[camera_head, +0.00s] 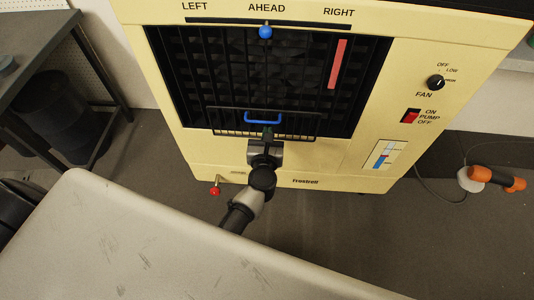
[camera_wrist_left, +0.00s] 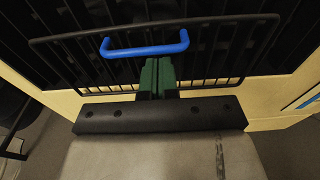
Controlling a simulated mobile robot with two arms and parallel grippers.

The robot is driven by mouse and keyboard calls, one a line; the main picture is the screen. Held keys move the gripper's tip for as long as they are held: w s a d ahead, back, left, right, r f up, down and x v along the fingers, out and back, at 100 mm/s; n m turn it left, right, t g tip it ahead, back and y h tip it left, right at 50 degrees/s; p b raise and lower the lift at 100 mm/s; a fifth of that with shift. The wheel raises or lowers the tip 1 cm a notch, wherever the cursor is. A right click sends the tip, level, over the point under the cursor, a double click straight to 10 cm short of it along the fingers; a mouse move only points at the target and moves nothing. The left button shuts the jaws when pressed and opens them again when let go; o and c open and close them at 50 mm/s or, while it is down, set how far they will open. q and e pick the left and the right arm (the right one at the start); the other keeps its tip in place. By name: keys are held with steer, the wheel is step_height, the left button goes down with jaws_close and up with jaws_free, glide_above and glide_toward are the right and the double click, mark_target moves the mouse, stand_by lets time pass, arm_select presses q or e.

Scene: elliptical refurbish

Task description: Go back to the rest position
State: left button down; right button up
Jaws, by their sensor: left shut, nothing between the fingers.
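My left gripper (camera_head: 267,135) is in front of the lower grille of the yellow evaporative cooler (camera_head: 345,160). In the left wrist view its green fingers (camera_wrist_left: 157,68) are together with nothing between them. Their tips are close to the blue handle (camera_head: 262,118) on a black wire rack at the cooler's front. The handle also shows in the left wrist view (camera_wrist_left: 145,49), just beyond the fingertips; I cannot tell whether they touch it. My right gripper is in neither view.
A pale scratched table (camera_head: 120,250) fills the front left. A red-tipped valve (camera_head: 215,190) sticks out low on the cooler. An orange-and-black tool (camera_head: 497,178) lies at the right. A dark bin (camera_head: 50,100) stands under the left bench (camera_head: 50,35). Floor at the lower right is clear.

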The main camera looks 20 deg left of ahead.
arm_select(q)
steer(key=v, duration=0.9)
steer(key=s+d+f+m+g+h, duration=0.2)
steer(key=s+f+m+h, duration=0.15)
steer(key=f+m, duration=0.5)
steer(key=s+d+f+m+g+h, duration=0.15)
steer(key=f+m+h, duration=0.35)
steer(key=m, duration=0.7)
steer(key=s+a+f+m+g+y, duration=0.1)
steer(key=s+a+f+m+g, duration=0.1)
steer(key=s+f+m+g, duration=0.8)
steer(key=s+a+f+m+y, duration=0.2)
steer(key=s+a+f+m, duration=0.5)
steer(key=s+f+m, duration=0.35)
steer(key=s+a+r+g+p, duration=0.2)
steer(key=s+r+p, duration=0.5)
steer(key=s+p, duration=0.3)
steer(key=y+p, duration=0.1)
steer(key=p, duration=0.1)
steer(key=shift+s+r+m+p, duration=0.25)
steer(key=shift+r+m+p, duration=0.05)
steer(key=shift+r, duration=0.05)
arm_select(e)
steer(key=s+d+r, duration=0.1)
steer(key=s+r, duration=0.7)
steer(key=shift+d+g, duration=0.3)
